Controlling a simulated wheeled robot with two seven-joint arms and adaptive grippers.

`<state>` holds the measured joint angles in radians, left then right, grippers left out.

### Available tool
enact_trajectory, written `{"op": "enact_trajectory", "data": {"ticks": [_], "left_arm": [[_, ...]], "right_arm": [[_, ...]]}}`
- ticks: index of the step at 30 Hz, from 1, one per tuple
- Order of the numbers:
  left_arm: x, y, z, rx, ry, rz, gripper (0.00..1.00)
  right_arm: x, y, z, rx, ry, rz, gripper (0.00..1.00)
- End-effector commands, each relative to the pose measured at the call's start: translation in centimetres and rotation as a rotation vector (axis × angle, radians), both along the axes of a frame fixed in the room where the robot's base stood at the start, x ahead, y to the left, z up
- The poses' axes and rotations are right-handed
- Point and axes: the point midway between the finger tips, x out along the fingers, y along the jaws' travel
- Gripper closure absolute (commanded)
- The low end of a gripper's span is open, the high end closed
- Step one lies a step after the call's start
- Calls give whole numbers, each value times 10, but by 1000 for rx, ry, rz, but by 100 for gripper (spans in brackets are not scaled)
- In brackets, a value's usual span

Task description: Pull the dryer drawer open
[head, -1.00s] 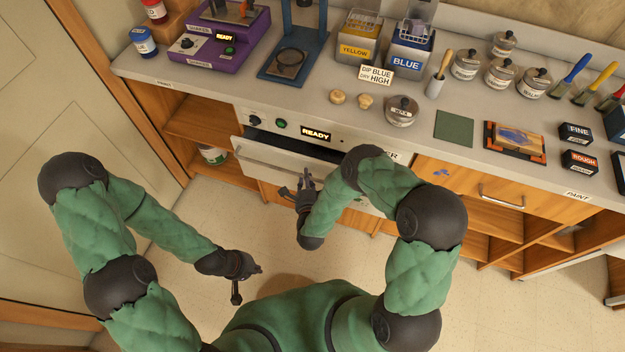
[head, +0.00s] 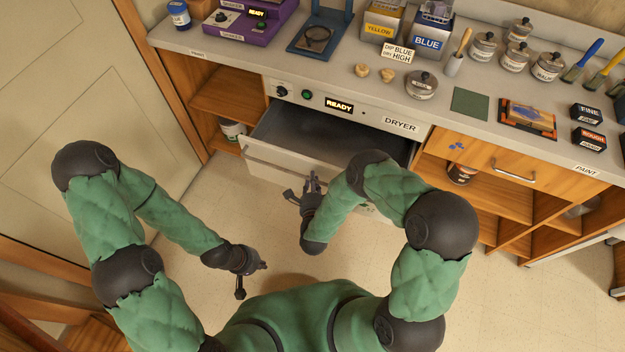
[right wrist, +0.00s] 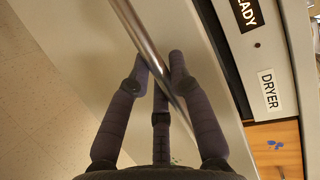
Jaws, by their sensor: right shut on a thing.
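The dryer (head: 360,112) is a pale unit under the counter with a lit READY display and a DRYER label. Its drawer (head: 283,121) stands well open, and its dark inside looks empty. My right gripper (head: 311,183) is at the drawer front. In the right wrist view its fingers (right wrist: 160,75) are shut around the metal bar handle (right wrist: 137,32). My left gripper (head: 258,268) hangs over the floor, away from the drawer; whether its fingers are apart is unclear.
The counter (head: 310,80) holds a purple shaker, yellow and blue boxes, lidded jars and brushes. A wooden cabinet (head: 520,165) with open shelves stands to the right of the dryer. The floor (head: 215,195) left of the drawer is clear.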

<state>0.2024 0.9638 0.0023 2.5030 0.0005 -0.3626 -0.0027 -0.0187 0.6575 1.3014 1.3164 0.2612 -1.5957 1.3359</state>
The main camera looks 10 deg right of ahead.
Motion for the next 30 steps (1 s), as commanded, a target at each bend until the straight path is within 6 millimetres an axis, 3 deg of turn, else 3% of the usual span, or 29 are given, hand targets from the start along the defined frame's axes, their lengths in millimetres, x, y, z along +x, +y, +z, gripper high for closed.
{"op": "enact_trajectory", "data": {"ticks": [3,4,6,17,30], "left_arm": [[0,0,0,0,0,0,100],[0,0,0,0,0,0,100],[0,0,0,0,0,0,100],[0,0,0,0,0,0,100],[0,0,0,0,0,0,100]], "right_arm": [[0,0,-1,1,3,-1,100],[0,0,-1,1,3,-1,71],[0,0,-1,1,2,0,54],[-2,0,0,0,1,0,54],[-59,12,10,1,2,2,54]]}}
